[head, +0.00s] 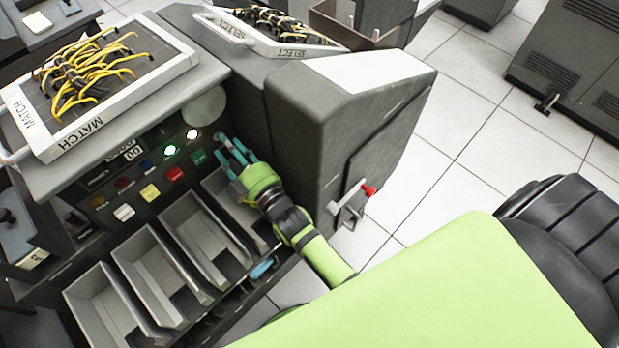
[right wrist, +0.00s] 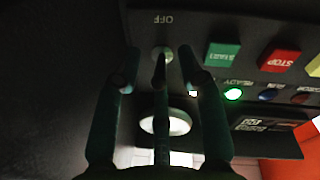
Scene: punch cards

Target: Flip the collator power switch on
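The dark collator (head: 340,120) has a sloped control panel on its front. In the right wrist view, the power switch (right wrist: 163,54) shows as a small pale round fitting beside an upside-down OFF label (right wrist: 163,19). My right gripper (head: 228,150) is at the panel's right end, its teal fingers extended and spread. In the wrist view, the right gripper (right wrist: 160,65) has its middle finger over the switch and the outer fingers on either side; contact cannot be told. The switch is hidden behind the fingers in the head view. My left gripper is not in view.
A green button (head: 199,157), a red button (head: 175,174) and a lit green lamp (head: 170,150) lie left of the gripper. Grey card trays (head: 150,275) stand below. A plugboard marked MATCH (head: 150,108) overhangs the panel. A red-tipped lever (head: 368,190) juts from the collator's side.

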